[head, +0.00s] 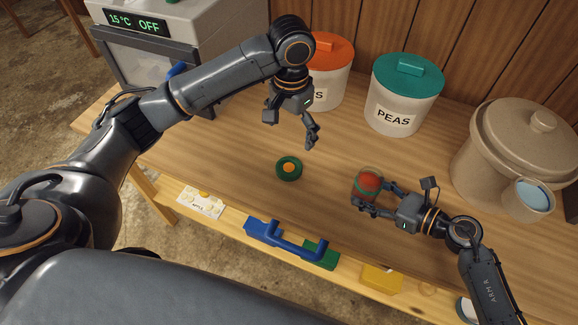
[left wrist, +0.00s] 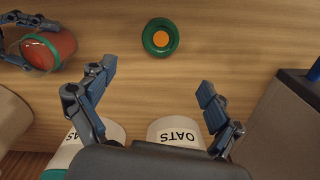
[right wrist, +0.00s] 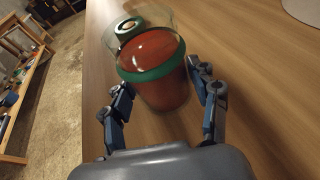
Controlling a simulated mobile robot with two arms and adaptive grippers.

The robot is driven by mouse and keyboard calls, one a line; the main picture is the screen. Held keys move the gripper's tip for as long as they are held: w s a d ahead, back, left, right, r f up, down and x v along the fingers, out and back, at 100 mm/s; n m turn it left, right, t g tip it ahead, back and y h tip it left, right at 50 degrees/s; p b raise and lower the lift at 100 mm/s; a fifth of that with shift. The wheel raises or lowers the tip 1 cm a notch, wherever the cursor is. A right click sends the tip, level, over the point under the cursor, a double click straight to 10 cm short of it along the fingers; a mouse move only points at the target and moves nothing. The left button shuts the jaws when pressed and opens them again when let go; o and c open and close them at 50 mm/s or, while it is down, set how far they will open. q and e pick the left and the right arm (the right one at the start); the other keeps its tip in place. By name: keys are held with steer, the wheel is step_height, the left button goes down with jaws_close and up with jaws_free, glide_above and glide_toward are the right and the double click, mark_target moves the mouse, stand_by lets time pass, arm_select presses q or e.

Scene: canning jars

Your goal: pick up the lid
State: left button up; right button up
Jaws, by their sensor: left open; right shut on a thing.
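The lid (head: 289,169), a green disc with an orange centre, lies flat on the wooden worktop. It also shows in the left wrist view (left wrist: 160,37), ahead of my left fingers, and in the right wrist view (right wrist: 127,28) beyond the jar. My left gripper (head: 290,130) is open and empty, above the worktop on the far side of the lid and apart from it. My right gripper (head: 362,188) is shut on a glass jar (head: 369,184) with red contents and a green band. The jar stands to the right of the lid; whether it touches the worktop is unclear.
A canister with an orange lid (head: 333,50) and a PEAS canister (head: 405,95) stand at the back. A large beige pot (head: 500,150) stands at right, a grey machine (head: 180,40) at back left. Worktop around the lid is clear.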

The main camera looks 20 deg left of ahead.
arm_select(q)
glide_above(288, 168)
steer(key=f, duration=0.6)
steer(key=shift+w+d+f, duration=0.25)
steer(key=f, duration=0.5)
steer(key=shift+s+a+f, duration=0.25)
steer(key=shift+a+f, duration=0.05)
steer(key=c, duration=0.9)
